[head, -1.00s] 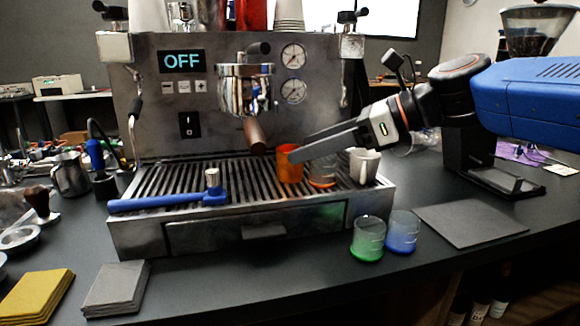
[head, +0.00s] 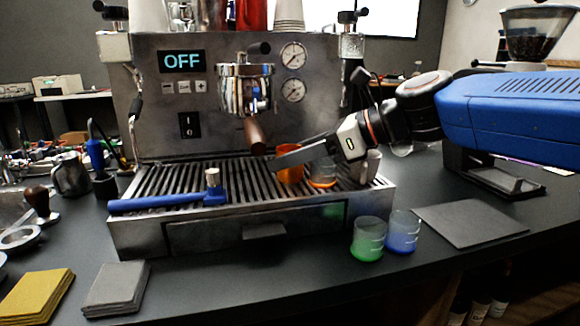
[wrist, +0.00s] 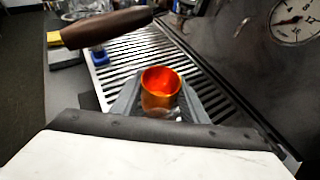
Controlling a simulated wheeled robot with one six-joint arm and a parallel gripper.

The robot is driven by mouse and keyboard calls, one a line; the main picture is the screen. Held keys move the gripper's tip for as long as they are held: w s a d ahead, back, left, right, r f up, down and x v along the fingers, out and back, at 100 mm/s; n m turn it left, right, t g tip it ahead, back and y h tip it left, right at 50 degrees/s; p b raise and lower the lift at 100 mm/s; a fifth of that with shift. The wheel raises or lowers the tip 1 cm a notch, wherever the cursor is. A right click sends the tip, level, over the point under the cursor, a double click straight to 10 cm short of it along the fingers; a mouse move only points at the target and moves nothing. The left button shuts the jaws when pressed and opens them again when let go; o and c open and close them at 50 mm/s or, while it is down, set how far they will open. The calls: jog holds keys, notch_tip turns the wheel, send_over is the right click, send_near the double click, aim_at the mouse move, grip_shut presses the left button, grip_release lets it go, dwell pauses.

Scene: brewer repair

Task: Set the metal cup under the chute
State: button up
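An orange, shiny metal-looking cup (head: 290,173) stands on the slatted drip tray (head: 160,180) in the head view, partly hidden by my gripper. In the wrist view the cup (wrist: 161,82) stands between my fingers, its open rim facing up. My gripper (head: 276,163) reaches in low from the right, its fingers spread on either side of the cup; I cannot make out contact. The grinder, with a clear hopper (head: 535,35) and a black base (head: 495,178), stands at the right; its chute is hidden behind my arm.
A glass with orange contents (head: 323,174) and a pale cup (head: 371,166) stand close right of the orange cup. A blue-handled tool (head: 165,202) lies on the tray. The portafilter handle (head: 254,135) hangs above. Green (head: 368,240) and blue (head: 402,232) glasses stand in front.

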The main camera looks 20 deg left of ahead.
jog(key=shift+r, duration=0.1)
jog(key=shift+c, duration=0.4)
jog(key=shift+s+d+r, duration=0.1)
jog(key=shift+s+r, duration=0.05)
jog(key=shift+r, duration=0.35)
notch_tip(320, 180, up, 5)
jog(key=s+d, duration=0.5)
jog(key=s, duration=0.3)
jog(key=s+d, duration=0.5)
jog(key=s, duration=0.3)
jog(key=shift+s+d+r, duration=0.15)
jog(key=shift+s+r, duration=0.2)
jog(key=shift+r, duration=0.05)
